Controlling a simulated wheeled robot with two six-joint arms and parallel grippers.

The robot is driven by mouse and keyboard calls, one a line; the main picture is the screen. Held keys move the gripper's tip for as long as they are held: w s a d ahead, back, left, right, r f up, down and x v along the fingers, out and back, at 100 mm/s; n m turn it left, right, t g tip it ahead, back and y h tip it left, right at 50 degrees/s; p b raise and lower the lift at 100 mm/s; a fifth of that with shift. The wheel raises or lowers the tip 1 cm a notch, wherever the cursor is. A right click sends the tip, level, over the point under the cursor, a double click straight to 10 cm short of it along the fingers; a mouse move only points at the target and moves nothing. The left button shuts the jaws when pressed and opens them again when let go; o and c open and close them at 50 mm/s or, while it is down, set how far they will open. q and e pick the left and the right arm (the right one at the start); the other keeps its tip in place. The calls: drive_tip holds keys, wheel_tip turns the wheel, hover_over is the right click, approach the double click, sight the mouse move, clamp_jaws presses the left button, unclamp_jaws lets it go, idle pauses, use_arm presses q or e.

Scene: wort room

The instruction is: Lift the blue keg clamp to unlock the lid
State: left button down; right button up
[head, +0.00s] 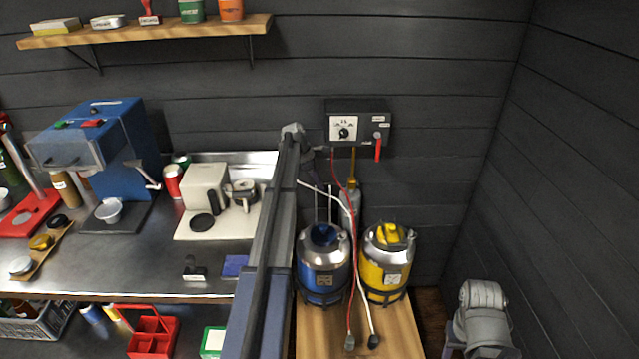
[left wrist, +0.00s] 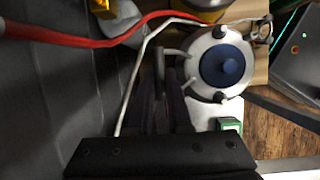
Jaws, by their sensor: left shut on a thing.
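The blue keg (head: 323,277) stands on a wooden board, a blue cap on its steel lid. In the left wrist view its round lid (left wrist: 207,42) and blue cap (left wrist: 225,66) show from above. Its keg clamp, a U-shaped bail, shows as two thin arms (head: 331,207) standing up behind the lid. In the left wrist view the clamp's dark crossbar (left wrist: 158,68) lies at my fingertips. My left gripper (left wrist: 168,92) is shut on that crossbar.
A yellow keg (head: 388,268) stands close on the right. Red and white hoses (head: 350,290) hang between the kegs. A control box (head: 358,122) with a red lever is on the wall behind. A steel counter (head: 120,262) with machines lies left.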

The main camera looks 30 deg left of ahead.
use_arm(q)
drive_tip(key=shift+w+a, duration=0.4)
drive_tip(key=c, duration=1.2)
unclamp_jaws()
drive_tip(key=shift+f, duration=0.1)
drive_tip(key=shift+c, duration=0.2)
drive_tip(key=shift+o, duration=0.8)
drive_tip(key=shift+w+a+f, duration=0.1)
drive_tip(key=shift+w+f, duration=0.05)
drive_tip(key=shift+o, duration=1.2)
drive_tip(key=p+v, duration=0.7)
drive_tip(key=v, duration=0.1)
drive_tip(key=shift+d, duration=0.2)
